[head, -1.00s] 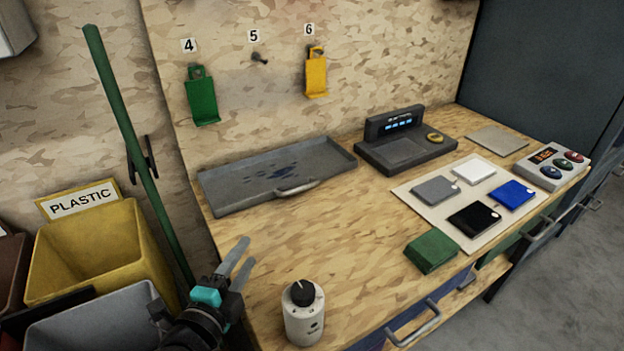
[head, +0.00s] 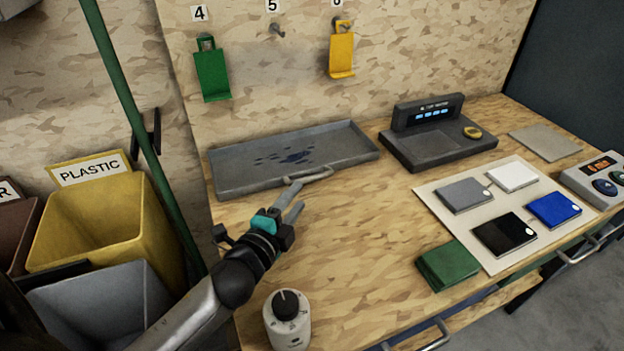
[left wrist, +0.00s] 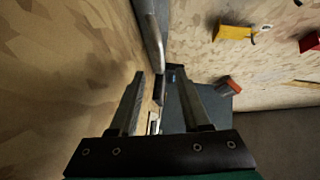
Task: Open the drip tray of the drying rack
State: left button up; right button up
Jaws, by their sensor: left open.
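The drip tray (head: 232,183) is a shallow grey tray with dark blue spots on its floor. It lies on the wooden bench against the wall, under the numbered hooks. Its metal bar handle (head: 317,175) sticks out from the front edge. My left gripper (head: 297,194) is open and empty, its fingertips just in front of the handle's left end. Whether they touch it I cannot tell. In the left wrist view a metal bar (left wrist: 151,35), seemingly the handle, shows beyond the open fingers (left wrist: 156,82). My right gripper is not in view.
A white dial device (head: 288,325) stands near the bench's front left. A dark display unit (head: 410,152) is right of the tray. Coloured cards lie on a pale mat (head: 437,200), beside a green block (head: 447,265). A green pole (head: 130,120) and a yellow bin (head: 95,235) are left.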

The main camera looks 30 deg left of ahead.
aim_at(312, 176)
pick_arm(q)
jog(key=w, duration=0.2)
jog(key=w+b, duration=0.1)
jog(key=w, duration=0.1)
jog(key=w+f, duration=0.1)
jog(key=w, duration=0.2)
jog(key=shift+a, duration=0.1)
jog(key=shift+w+f+b, duration=0.1)
jog(key=shift+w+b, duration=0.25)
jog(key=shift+w, duration=0.45)
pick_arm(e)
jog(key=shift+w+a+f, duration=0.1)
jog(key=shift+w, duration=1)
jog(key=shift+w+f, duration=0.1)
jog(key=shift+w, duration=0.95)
pick_arm(q)
jog(key=shift+c, duration=0.3)
grip_shut()
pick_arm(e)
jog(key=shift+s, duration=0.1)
